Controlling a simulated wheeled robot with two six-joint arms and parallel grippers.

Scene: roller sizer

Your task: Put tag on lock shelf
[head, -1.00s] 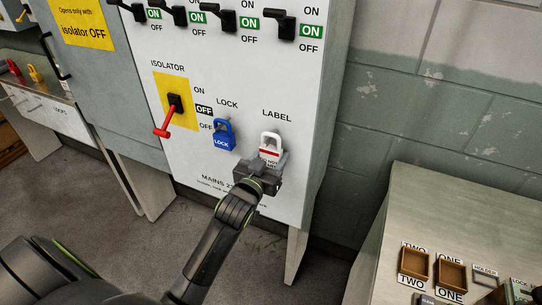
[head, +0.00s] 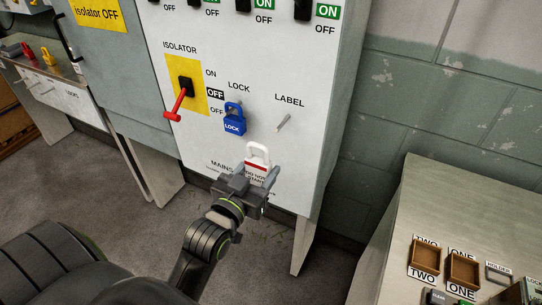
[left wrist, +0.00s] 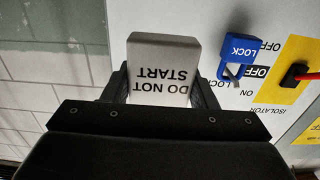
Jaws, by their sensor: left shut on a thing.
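The white tag (head: 257,165) with a red band and a loop on top is held in my left gripper (head: 250,180), which is shut on it. In the left wrist view the tag (left wrist: 163,68) shows upside-down "DO NOT START" text between the fingers. The tag is off the label peg (head: 283,123), in front of the panel and below that bare peg. My right gripper is not in view.
A blue padlock (head: 234,119) hangs on the lock peg, also in the left wrist view (left wrist: 236,56). The red isolator handle (head: 178,104) sticks out left of it. A bench (head: 430,200) with brown trays is at the right.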

